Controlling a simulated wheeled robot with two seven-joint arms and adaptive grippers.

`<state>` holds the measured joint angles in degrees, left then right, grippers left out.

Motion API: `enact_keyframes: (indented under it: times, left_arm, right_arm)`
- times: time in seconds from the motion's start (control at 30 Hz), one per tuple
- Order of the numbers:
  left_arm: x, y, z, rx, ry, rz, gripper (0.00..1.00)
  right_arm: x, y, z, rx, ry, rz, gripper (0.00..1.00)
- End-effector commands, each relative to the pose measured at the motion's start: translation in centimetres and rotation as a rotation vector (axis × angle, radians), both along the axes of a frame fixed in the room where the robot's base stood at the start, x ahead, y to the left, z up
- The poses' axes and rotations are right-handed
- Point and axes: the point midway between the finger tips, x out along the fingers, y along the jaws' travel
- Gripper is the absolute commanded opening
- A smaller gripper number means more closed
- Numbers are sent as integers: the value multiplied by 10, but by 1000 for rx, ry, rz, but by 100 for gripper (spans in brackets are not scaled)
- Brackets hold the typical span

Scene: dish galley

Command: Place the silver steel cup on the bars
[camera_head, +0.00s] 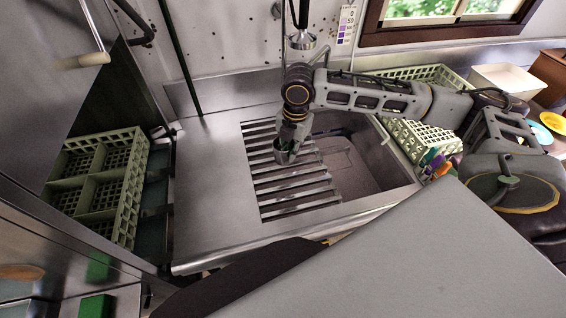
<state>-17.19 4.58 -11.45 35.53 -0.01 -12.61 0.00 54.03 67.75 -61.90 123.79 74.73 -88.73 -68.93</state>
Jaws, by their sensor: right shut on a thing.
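The silver steel cup (283,157) is held in my right gripper (289,143), whose fingers are shut on it. The cup looks roughly upright with its open top toward the gripper. It is over the metal bars (285,190), which lie across the left part of the sink. I cannot tell whether the cup's base touches the bars. My right arm reaches in from the right side. My left gripper is not in view.
The sink basin (375,160) is open right of the bars. A bare steel drainboard (212,190) lies left. A green divided rack (130,190) stands at far left. Another green rack (428,135) and a white bin (508,78) are at right. A spray head (302,40) hangs above.

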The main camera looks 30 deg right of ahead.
Motion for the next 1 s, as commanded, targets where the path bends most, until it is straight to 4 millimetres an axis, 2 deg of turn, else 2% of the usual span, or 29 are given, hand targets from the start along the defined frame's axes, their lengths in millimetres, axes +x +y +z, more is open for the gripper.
enact_keyframes:
  times: [0.37,0.47,0.8,1.0]
  left_arm:
    - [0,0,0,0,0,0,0]
    - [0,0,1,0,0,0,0]
    - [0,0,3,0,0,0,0]
    - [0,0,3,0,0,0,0]
  right_arm:
    - [0,0,-3,0,1,-1,0]
    - [0,0,-11,0,1,-2,0]
    - [0,0,-54,0,1,-2,0]
    - [0,0,-63,0,0,-3,0]
